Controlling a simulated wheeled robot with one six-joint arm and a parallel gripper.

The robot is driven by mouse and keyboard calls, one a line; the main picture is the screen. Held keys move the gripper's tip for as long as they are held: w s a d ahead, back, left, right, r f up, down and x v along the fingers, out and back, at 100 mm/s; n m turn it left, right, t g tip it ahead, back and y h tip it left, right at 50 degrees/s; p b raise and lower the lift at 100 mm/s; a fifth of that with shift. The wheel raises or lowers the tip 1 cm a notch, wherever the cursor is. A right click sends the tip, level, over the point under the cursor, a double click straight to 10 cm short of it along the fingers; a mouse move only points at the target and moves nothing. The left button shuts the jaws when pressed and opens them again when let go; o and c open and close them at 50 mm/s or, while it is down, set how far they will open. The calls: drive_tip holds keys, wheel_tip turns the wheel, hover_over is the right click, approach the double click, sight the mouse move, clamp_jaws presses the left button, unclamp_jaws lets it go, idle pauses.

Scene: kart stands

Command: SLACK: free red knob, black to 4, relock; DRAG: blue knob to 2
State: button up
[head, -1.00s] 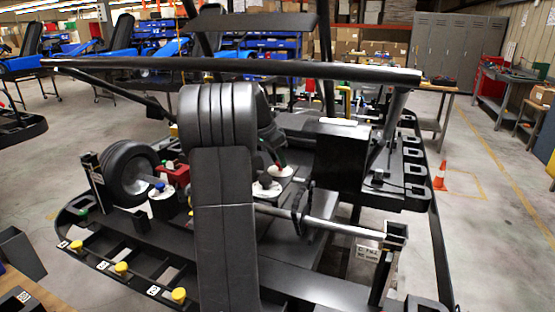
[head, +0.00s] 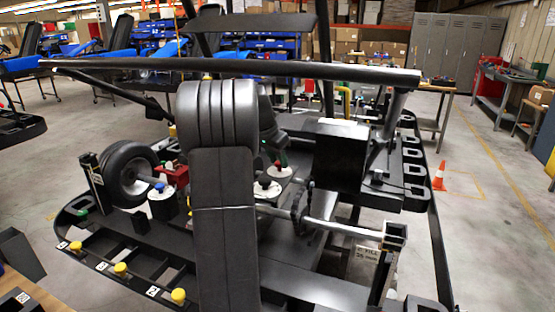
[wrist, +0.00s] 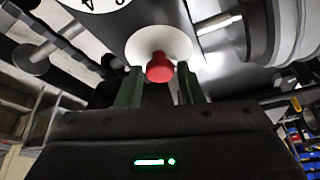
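The red knob (wrist: 160,68) stands on a round white plate (wrist: 158,42) in the wrist view, between my gripper's two green fingers (wrist: 160,88), with a gap on each side. My gripper is open. In the head view the red knob (head: 278,164) sits just below my gripper, which is partly hidden behind my arm. The black knob (head: 264,181) stands on a white dial nearer the camera. The blue knob (head: 160,187) is on a white-topped black cylinder at left.
A tyre (head: 128,172) and a red block (head: 176,174) are near the blue knob. A metal axle (head: 340,231) and a black box (head: 340,155) lie to the right. Several yellow knobs (head: 121,269) line the front frame. A long black bar (head: 240,67) crosses above.

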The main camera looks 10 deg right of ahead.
drive_tip(key=shift+o, duration=1.3)
drive_tip(key=v, duration=0.7)
drive_tip(key=shift+r, duration=0.25)
drive_tip(key=shift+f, duration=0.1)
drive_tip(key=x, duration=0.7)
drive_tip(key=shift+f, duration=0.25)
drive_tip(key=shift+m, duration=0.3)
